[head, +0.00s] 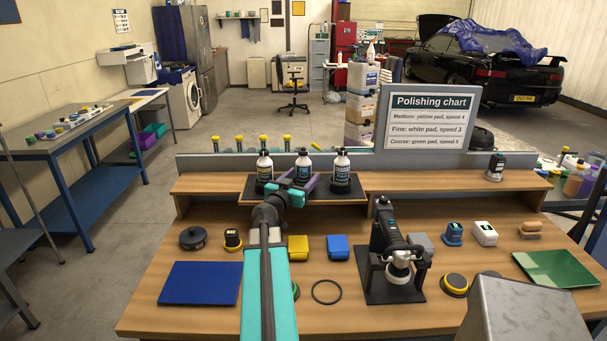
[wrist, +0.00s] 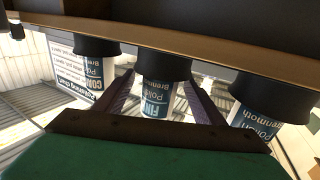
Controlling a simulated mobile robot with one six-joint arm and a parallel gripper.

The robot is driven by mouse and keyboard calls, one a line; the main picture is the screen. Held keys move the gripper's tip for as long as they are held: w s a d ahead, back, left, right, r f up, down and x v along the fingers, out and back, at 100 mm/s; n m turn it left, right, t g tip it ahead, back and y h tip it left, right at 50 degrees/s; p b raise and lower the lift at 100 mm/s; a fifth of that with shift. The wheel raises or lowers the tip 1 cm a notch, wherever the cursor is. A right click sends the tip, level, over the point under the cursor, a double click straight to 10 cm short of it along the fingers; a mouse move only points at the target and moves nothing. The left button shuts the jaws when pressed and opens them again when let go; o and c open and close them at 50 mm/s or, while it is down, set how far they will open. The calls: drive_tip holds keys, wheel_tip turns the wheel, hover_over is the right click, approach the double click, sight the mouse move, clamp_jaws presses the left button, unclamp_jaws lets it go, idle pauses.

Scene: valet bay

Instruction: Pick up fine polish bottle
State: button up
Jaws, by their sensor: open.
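The fine polish bottle (head: 303,168) is the middle of three white bottles with dark caps on the raised shelf. It stands upright. In the wrist view, which is upside down, its blue label (wrist: 157,98) starts with "FIN". My gripper (head: 298,183) is open at the shelf in front of this bottle. In the wrist view its purple fingers (wrist: 163,98) reach along both sides of the bottle, with the bottle between them. I cannot tell whether they touch it. The gripper hides the bottle's lower part in the head view.
Another polish bottle stands close on each side, left (head: 265,167) and right (head: 341,168). A polishing chart (head: 428,118) rises behind the shelf to the right. A polisher on a black stand (head: 395,285) and several pads and boxes cover the bench below.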

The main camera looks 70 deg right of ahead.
sight(307, 170)
drive_tip(key=shift+d, duration=0.1)
drive_tip(key=shift+d+f, duration=0.1)
drive_tip(key=shift+d, duration=2.45)
drive_tip(key=shift+c, duration=0.4)
drive_tip(key=c, duration=1.3)
drive_tip(key=shift+r+p, duration=1.05)
drive_tip(key=shift+r, duration=4)
